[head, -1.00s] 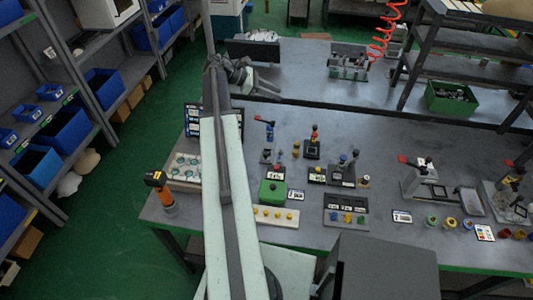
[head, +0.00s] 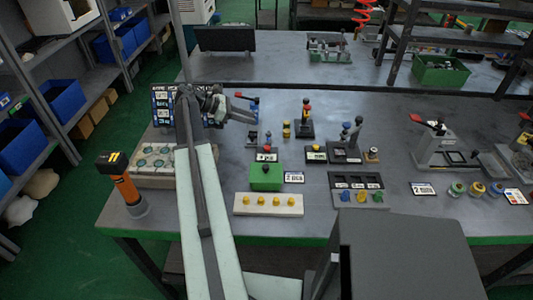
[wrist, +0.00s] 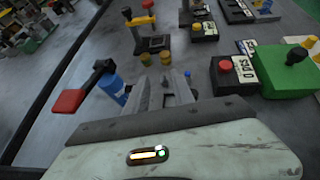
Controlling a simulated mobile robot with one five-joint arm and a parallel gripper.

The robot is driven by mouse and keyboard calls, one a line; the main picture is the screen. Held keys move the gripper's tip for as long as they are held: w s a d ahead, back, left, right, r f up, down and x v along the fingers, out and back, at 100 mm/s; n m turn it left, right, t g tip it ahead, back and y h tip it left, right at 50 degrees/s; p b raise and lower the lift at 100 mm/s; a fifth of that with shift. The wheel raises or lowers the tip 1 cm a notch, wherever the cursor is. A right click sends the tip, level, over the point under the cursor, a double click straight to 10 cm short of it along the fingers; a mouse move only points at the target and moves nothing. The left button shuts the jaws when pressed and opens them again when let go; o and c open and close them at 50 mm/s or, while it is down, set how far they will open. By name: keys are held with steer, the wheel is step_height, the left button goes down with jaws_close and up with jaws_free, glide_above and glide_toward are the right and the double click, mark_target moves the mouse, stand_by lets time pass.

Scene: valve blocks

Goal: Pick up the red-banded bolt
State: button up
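I cannot clearly pick out a red band on any bolt. A red, yellow and black upright piece (head: 306,112) stands on a black base; in the wrist view its yellow and black parts (wrist: 141,20) show at the top. Small yellow cylinders (head: 286,129) stand left of it, and they appear beyond my fingertips in the wrist view (wrist: 166,59). My gripper (wrist: 160,82) is open, with nothing seen between its fingers. In the head view it hangs over the back left of the bench (head: 236,112).
A green box (head: 265,178), a white strip with yellow knobs (head: 240,208) and a black tray (head: 350,181) stand nearer the front. An orange-black tool (head: 122,182) stands at the left edge.

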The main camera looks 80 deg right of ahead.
mark_target(265, 136)
step_height(265, 136, down, 4)
steer(key=shift+b, duration=0.95)
steer(key=shift+b+x, duration=1.85)
steer(key=shift+x, duration=2)
steer(key=shift+r, duration=0.1)
jaws_close()
